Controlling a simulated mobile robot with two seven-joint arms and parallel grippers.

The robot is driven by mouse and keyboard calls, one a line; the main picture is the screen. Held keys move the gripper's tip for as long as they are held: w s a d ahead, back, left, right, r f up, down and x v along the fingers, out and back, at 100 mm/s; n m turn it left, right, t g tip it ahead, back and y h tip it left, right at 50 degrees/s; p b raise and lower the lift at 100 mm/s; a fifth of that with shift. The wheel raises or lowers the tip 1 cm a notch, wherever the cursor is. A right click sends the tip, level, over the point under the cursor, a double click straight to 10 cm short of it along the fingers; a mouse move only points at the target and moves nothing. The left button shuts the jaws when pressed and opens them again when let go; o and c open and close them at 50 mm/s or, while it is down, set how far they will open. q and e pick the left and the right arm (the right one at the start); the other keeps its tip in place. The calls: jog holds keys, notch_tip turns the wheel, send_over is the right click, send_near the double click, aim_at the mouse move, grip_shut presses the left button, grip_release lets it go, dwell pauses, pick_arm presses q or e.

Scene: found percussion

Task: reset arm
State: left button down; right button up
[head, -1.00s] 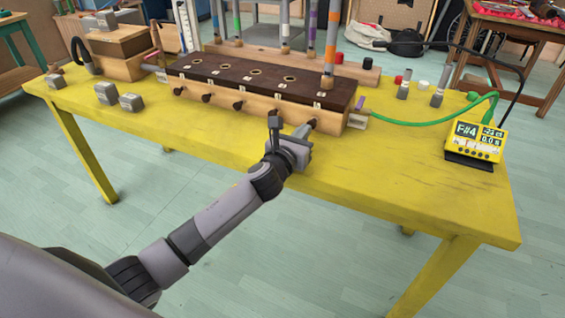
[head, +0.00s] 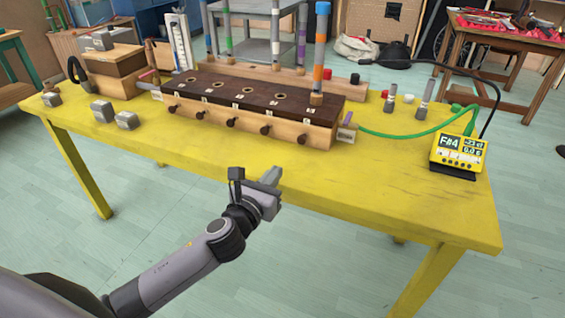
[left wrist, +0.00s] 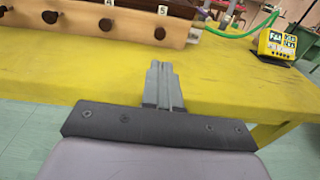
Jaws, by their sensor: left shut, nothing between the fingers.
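My left gripper (head: 271,177) is shut and empty, over the front edge of the yellow table in the head view. In the left wrist view its fingers (left wrist: 162,82) lie together and point toward the table. The wooden instrument box (head: 250,122), with a dark top and a row of dark knobs, stands on the table beyond the gripper, clear of it. Its front also shows in the left wrist view (left wrist: 135,26). My right gripper is not in view.
The yellow table (head: 380,190) has free room at its front and right. A yellow tuner (head: 459,152) reading F#4 stands at the right, with a green cable (head: 410,136). Grey metal blocks (head: 102,111) lie at the left.

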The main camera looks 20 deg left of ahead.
pick_arm(q)
jog(key=s+f+n+g+p, duration=0.3)
jog(key=s+n, duration=0.9)
jog(key=n, duration=0.5)
jog(key=s+f+n+g+h+p, duration=0.1)
jog(key=s+f+n+g+p, duration=0.3)
jog(key=s+n, duration=0.9)
notch_tip(320, 180, down, 3)
jog(key=n+p, duration=0.2)
jog(key=n, duration=0.2)
jog(key=shift+d+f+n, duration=0.2)
jog(key=shift+d+n, duration=0.1)
jog(key=shift+d, duration=0.05)
dwell(0.7)
